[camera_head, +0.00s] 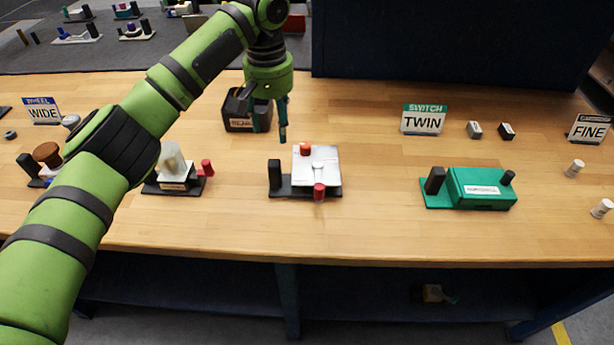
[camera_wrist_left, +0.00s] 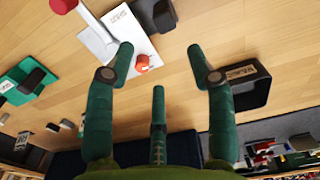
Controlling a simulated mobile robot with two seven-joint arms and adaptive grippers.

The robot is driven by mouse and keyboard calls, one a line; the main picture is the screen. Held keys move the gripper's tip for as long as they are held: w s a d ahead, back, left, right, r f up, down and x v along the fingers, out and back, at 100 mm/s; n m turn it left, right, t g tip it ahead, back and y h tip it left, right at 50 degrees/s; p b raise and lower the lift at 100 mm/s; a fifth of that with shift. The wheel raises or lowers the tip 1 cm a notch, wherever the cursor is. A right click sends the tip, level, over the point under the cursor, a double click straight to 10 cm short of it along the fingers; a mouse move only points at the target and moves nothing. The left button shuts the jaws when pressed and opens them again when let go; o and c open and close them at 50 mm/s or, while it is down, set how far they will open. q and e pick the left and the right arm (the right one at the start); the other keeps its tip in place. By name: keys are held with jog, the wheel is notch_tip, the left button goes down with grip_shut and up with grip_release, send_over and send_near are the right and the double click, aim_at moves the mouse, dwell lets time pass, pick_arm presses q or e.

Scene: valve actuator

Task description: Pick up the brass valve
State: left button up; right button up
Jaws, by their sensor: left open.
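My left gripper (camera_head: 269,130) is open and empty above the bench, just behind a fixture with a white plate (camera_head: 327,170). The white plate carries an orange knob (camera_head: 305,149) and a red-tipped lever (camera_head: 319,192). No clearly recognisable brass valve shows on the bench. A small brass-coloured piece with a teal part (camera_head: 432,293) lies on the shelf below. It is too small and dark to name surely. My right gripper is not in view.
A black bin (camera_head: 238,122) stands close behind my gripper; its inside is mostly hidden. A beige fixture (camera_head: 174,178) is at left and a green box fixture (camera_head: 482,188) at right. Signs TWIN (camera_head: 423,121) and WIDE (camera_head: 42,112) stand behind. Bench between the fixtures is clear.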

aim_at(274, 161)
pick_arm(q)
notch_tip(274, 161, down, 7)
jog(key=shift+r, duration=0.1)
jog(key=f, duration=0.3)
jog(key=a+f, duration=0.1)
jog(key=f, duration=0.1)
jog(key=shift+d, duration=0.1)
jog(key=shift+c, duration=0.4)
jog(key=shift+r, duration=0.1)
grip_shut()
